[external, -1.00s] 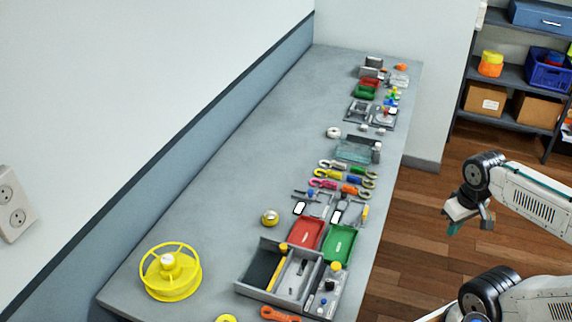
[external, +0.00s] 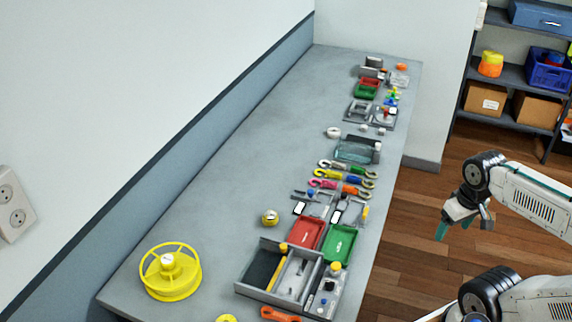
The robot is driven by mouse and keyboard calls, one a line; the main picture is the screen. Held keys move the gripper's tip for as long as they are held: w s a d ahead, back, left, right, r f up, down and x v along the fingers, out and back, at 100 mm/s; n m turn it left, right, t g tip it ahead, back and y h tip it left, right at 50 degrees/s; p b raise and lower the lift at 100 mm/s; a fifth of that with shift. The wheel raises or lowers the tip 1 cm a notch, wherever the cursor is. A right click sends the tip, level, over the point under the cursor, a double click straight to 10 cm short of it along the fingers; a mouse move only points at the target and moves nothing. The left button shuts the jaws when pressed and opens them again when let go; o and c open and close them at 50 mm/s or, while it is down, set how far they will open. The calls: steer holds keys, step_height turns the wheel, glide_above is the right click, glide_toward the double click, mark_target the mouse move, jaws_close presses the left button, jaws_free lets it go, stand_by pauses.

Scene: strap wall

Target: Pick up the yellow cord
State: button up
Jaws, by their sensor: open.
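Several short coloured cords with end hooks lie in a cluster near the middle of the grey bench. A yellow cord (external: 327,174) lies there between another yellowish one behind it and a pink one in front; they are too small to make out fully. My gripper (external: 440,232) is open and empty, with teal fingertips pointing down. It hangs over the floor side, to the right of the bench edge, apart from the cords.
A clear tray (external: 356,150) lies behind the cords. A red tray (external: 306,233), a green tray (external: 339,243) and a divided grey box (external: 262,291) are in front. A yellow reel (external: 171,272) stands front left. The left of the bench is mostly clear.

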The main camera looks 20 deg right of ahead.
steer(key=m+t+y, duration=0.2)
steer(key=m+y, duration=1.1)
steer(key=m, duration=0.3)
glide_above(269, 213)
steer(key=s+d, duration=0.6)
steer(key=s, duration=0.6)
step_height(269, 213, down, 8)
steer(key=w+f+m+t, duration=0.1)
steer(key=w+f+m, duration=0.2)
steer(key=w+a+f+m+t+h, duration=0.1)
steer(key=w+f+m, duration=0.1)
steer(key=w+f, duration=0.1)
steer(key=w+a+f+m+t, duration=0.1)
steer(key=w+f+m+t, duration=0.1)
steer(key=f, duration=0.3)
steer(key=shift+w+f+m+h, duration=0.2)
steer(key=shift+w+m+h, duration=0.1)
steer(key=shift+w+m, duration=0.45)
steer(key=shift+w+a+f, duration=0.1)
steer(key=shift+a+f, duration=0.05)
steer(key=shift+f, duration=0.1)
steer(key=x, duration=0.7)
steer(key=shift+w+a+r, duration=0.2)
steer(key=shift+a+r, duration=0.05)
steer(key=shift+r, duration=0.05)
